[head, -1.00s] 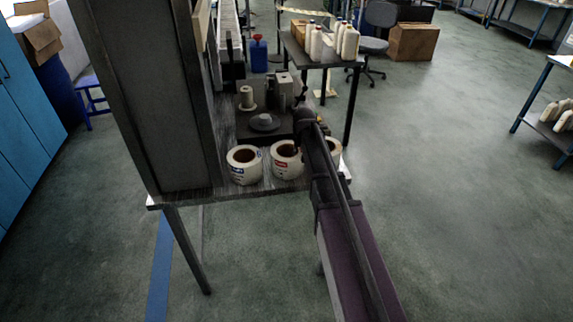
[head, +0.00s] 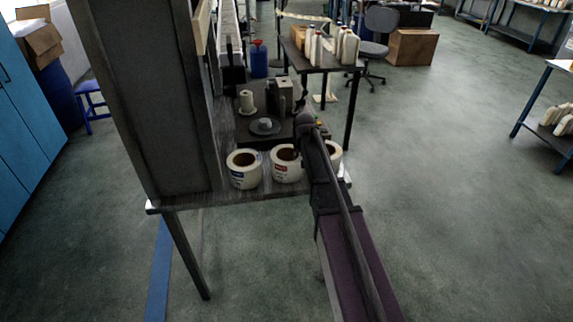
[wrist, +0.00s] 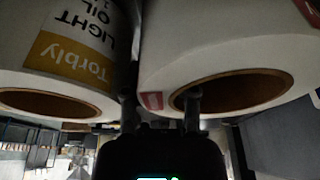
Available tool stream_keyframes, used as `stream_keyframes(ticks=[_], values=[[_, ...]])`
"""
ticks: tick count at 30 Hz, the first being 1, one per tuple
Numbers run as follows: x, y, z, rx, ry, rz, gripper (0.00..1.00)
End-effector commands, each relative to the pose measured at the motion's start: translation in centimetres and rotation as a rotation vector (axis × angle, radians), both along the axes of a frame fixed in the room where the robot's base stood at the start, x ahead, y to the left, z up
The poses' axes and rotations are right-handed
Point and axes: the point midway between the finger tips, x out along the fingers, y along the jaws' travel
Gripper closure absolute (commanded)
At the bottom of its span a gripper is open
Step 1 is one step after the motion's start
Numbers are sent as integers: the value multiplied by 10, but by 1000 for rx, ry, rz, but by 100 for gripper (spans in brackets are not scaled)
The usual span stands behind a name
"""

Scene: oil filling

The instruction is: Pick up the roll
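Three white label rolls stand in a row near the table's front edge. In the head view they are a blue-labelled roll (head: 240,176), a red-labelled middle roll (head: 285,172) and a right roll (head: 335,156) partly hidden by my arm. My gripper (wrist: 160,108) is at the middle roll. In the wrist view one finger is in the core opening of the red-labelled roll (wrist: 225,65). The other finger is in the gap beside the yellow-labelled "Torbly" roll (wrist: 75,45). The fingers are apart around the middle roll's wall, with a visible gap at the inner finger. In the head view the fingertips are mostly hidden.
A dark machine with a round disc (head: 265,126) stands behind the rolls. A tall dark panel (head: 150,100) rises on the left of the table. A farther table (head: 325,62) holds several bottles. The floor on the right is open.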

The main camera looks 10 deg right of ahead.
Motion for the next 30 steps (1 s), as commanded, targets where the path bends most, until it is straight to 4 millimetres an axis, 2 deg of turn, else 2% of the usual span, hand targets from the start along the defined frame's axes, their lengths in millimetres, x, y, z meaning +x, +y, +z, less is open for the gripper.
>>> stream_keyframes(ticks=[16, 30], values=[[1, 0, 6, 0, -1, -1, 100], [0, 0, 38, 1, -1, 0, 100]])
